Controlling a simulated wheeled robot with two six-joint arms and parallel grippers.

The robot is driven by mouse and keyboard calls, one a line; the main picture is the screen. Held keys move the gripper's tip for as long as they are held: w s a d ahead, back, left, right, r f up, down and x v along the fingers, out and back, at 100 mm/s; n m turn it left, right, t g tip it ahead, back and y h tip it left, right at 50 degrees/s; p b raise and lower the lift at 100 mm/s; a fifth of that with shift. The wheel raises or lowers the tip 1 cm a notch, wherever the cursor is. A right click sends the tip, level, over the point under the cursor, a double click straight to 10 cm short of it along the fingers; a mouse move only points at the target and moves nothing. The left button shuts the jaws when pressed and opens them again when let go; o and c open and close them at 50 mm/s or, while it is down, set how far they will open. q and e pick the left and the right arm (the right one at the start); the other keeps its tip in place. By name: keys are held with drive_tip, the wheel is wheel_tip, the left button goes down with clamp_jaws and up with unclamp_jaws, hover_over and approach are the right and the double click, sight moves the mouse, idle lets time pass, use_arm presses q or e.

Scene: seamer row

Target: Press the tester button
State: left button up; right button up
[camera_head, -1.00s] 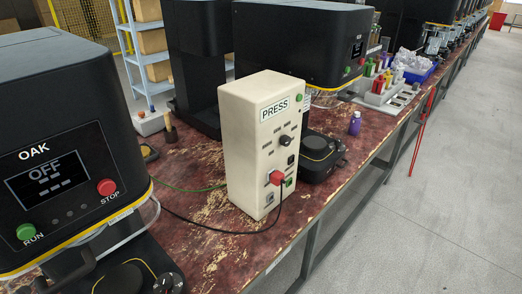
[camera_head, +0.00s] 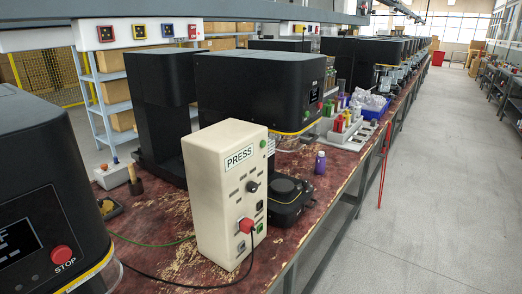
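A cream box labelled PRESS (camera_head: 232,190) stands upright on the worn red-brown bench in the middle of the view. Its front has a green button (camera_head: 263,143) near the top right, a dark knob (camera_head: 252,187), a red plug (camera_head: 246,225) with a black cable and a small green switch (camera_head: 259,227) low down. No label in view reads "tester", so I cannot tell which control is the tester button. Neither of my grippers is in view.
A black machine with a red STOP button (camera_head: 62,253) stands at the near left. More black machines (camera_head: 262,95) line the bench (camera_head: 180,262) behind the box. A purple bottle (camera_head: 320,163) stands to its right. The grey aisle floor (camera_head: 430,200) at right is clear.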

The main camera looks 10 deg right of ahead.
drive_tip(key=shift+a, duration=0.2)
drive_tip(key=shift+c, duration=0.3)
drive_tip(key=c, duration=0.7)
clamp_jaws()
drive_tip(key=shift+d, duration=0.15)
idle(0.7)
